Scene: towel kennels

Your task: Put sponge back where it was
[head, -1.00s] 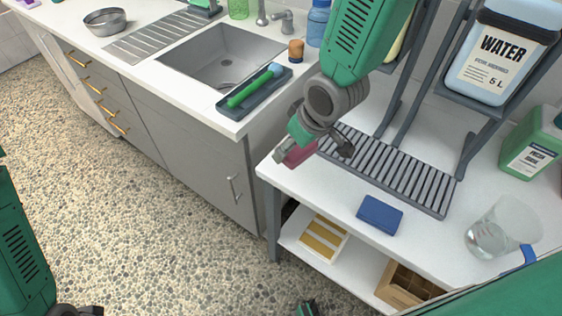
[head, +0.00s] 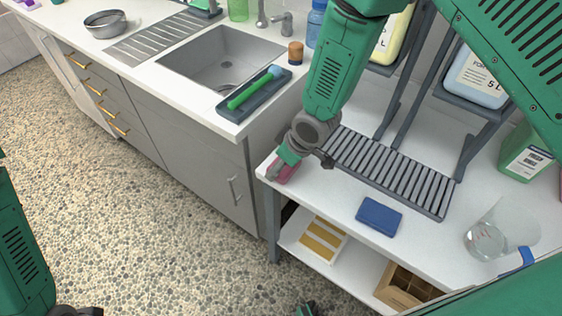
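A pink-red sponge (head: 284,173) is at the front left corner of the white table. My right gripper (head: 282,164) points down and is shut on it. The gripper partly hides the sponge, and I cannot tell whether the sponge touches the tabletop. A blue sponge (head: 379,217) lies flat near the table's front edge, apart from the gripper. My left gripper (head: 78,311) is cut off at the bottom left edge, over the floor, and its fingers cannot be made out.
A grey slatted rack (head: 390,172) lies behind the blue sponge. A clear jug (head: 487,240) and green canister (head: 523,153) stand to the right. The sink counter adjoins at left, with a dark tray (head: 232,108) holding a green-handled brush. White tabletop between the sponges is clear.

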